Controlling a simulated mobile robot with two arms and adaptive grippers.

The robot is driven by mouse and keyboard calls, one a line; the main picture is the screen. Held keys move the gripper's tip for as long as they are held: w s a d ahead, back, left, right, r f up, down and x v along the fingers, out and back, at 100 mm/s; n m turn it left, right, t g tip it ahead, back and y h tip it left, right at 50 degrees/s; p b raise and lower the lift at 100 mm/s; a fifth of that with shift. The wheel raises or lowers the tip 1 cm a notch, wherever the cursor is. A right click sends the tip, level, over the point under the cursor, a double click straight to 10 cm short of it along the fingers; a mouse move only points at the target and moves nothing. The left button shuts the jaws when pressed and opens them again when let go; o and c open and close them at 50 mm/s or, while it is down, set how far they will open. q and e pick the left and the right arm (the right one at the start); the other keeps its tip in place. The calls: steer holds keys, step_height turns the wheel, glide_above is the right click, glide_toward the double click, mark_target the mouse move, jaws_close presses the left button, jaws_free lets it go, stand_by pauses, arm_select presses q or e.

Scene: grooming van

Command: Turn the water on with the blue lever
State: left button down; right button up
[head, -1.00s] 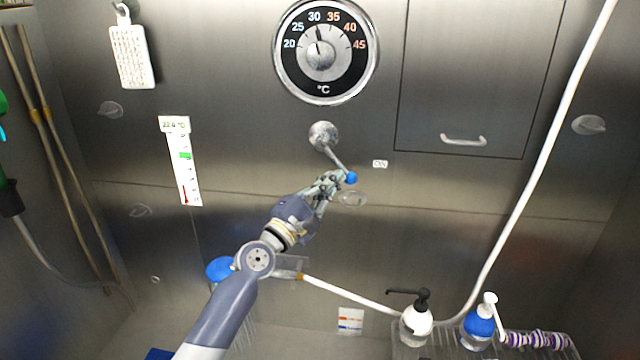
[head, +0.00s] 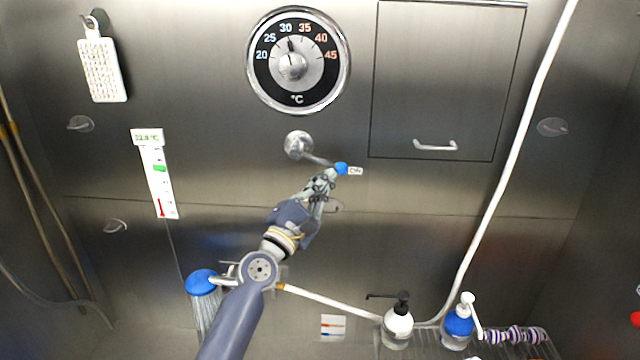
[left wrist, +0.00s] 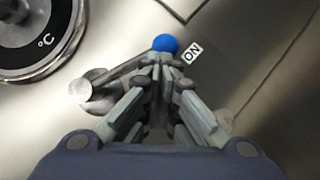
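The lever has a round metal pivot (head: 298,145) on the steel wall and a blue knob (head: 341,168) at its end. The lever slants slightly down to the right, with the knob beside the ON label (head: 355,171). My left gripper (head: 332,175) is at the knob end, fingertips together. In the left wrist view the fingertips (left wrist: 160,66) sit just below the blue knob (left wrist: 165,43) and hide part of the rod; I see nothing clearly between them. Pale streaks show below the blue shower head (head: 202,282). My right gripper is out of view.
A temperature dial (head: 298,60) is above the lever, and a cabinet door (head: 445,90) is up to the right. A white hose (head: 510,150) runs down the right side. Pump bottles (head: 397,325) stand on a rack below. The wall around the lever is clear.

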arm_select(q)
steer(key=shift+d+f, duration=0.1)
steer(key=shift+d, duration=0.05)
steer(key=v, duration=1.2)
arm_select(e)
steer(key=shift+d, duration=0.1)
